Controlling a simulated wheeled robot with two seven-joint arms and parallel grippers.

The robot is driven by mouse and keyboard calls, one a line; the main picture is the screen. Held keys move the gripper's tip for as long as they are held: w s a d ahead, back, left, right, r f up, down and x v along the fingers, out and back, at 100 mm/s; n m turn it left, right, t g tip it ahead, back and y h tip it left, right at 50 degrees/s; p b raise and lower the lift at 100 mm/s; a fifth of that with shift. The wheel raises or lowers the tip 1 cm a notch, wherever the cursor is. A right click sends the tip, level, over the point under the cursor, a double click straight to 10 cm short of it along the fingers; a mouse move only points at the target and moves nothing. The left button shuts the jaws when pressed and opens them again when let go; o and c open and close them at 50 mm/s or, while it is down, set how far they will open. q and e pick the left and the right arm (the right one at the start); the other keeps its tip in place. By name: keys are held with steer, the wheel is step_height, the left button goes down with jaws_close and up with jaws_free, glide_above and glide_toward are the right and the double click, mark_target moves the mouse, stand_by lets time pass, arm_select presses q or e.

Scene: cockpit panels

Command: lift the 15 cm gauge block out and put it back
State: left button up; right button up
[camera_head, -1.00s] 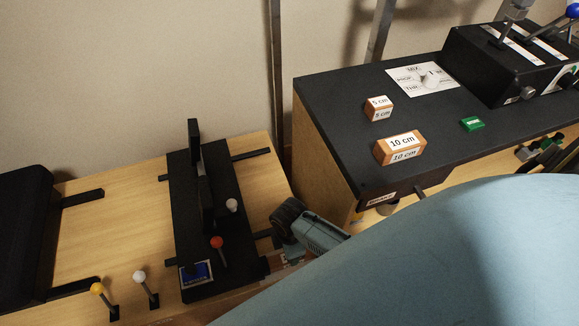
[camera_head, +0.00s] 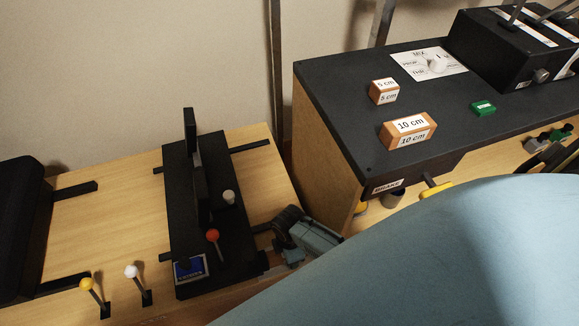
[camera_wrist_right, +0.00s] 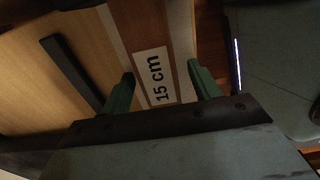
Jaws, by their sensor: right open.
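The 15 cm gauge block (camera_wrist_right: 155,75) shows in the right wrist view with its white "15 cm" label facing the camera. My right gripper (camera_wrist_right: 162,86) is open, with one green finger on each side of the label. I cannot tell whether the fingers touch the block. In the head view I do not see the 15 cm block; a large pale-blue link of mine covers the lower right. A teal wrist part of mine shows by the right end of the low wooden bench, fingers hidden. My left gripper is not in view.
A 10 cm block (camera_head: 408,131) and a 5 cm block (camera_head: 384,92) rest on the dark panel top (camera_head: 345,90), near a small green block (camera_head: 483,107). A black lever unit (camera_head: 180,215) with a red-knobbed lever (camera_head: 213,237) stands on the wooden bench (camera_head: 110,230).

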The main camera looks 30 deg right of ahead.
steer(key=shift+c, duration=0.3)
steer(key=c, duration=1.2)
steer(key=shift+r, duration=0.1)
